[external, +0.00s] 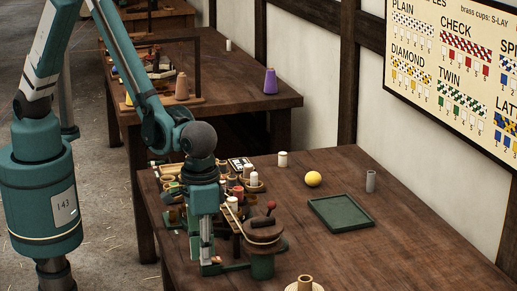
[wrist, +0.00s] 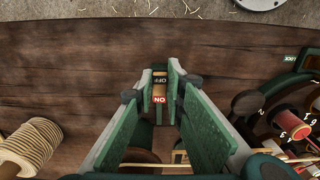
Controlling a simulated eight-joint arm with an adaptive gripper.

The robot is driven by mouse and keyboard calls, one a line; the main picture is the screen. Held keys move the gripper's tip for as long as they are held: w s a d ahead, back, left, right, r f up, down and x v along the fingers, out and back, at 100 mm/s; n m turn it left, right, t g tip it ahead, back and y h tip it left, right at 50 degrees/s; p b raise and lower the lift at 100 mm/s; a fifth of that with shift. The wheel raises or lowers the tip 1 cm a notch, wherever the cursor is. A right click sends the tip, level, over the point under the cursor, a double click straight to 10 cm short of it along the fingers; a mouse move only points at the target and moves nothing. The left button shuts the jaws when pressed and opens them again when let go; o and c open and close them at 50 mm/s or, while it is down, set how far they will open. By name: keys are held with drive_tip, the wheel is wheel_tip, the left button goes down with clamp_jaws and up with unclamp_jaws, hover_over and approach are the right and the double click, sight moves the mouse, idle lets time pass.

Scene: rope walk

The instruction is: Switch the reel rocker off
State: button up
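I cannot tell which side is pressed in. My gripper (wrist: 161,72) has its two green-padded fingers apart, one on each side of the rocker, with nothing held between them. In the external view my gripper (external: 208,264) points down low over the table's near edge. Whether the fingers touch the switch is unclear.
A round wooden-topped green stand (external: 263,238) with a red-knobbed lever is close on the right. A rope-wound spool (wrist: 28,147) lies left in the wrist view. Cups and spools crowd behind the gripper. A green tray (external: 341,226) and yellow ball (external: 313,179) are farther right.

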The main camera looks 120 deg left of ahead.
drive_tip(key=shift+d, duration=0.1)
drive_tip(key=shift+s+f+b, duration=0.1)
drive_tip(key=shift+s+b, duration=0.05)
drive_tip(key=shift+b, duration=0.15)
drive_tip(key=shift+t+y, duration=0.4)
drive_tip(key=o, duration=0.9)
drive_tip(key=shift+r, duration=0.2)
drive_tip(key=shift+s+d+r, duration=0.15)
drive_tip(key=shift+d+r, duration=0.05)
drive_tip(key=shift+r, duration=1.75)
drive_tip(key=shift+s+d+r, duration=0.15)
drive_tip(key=shift+s+r, duration=0.05)
drive_tip(key=shift+r, duration=1.7)
drive_tip(key=shift+s+d+r, duration=0.15)
drive_tip(key=shift+d+r, duration=0.05)
drive_tip(key=shift+r, duration=1.75)
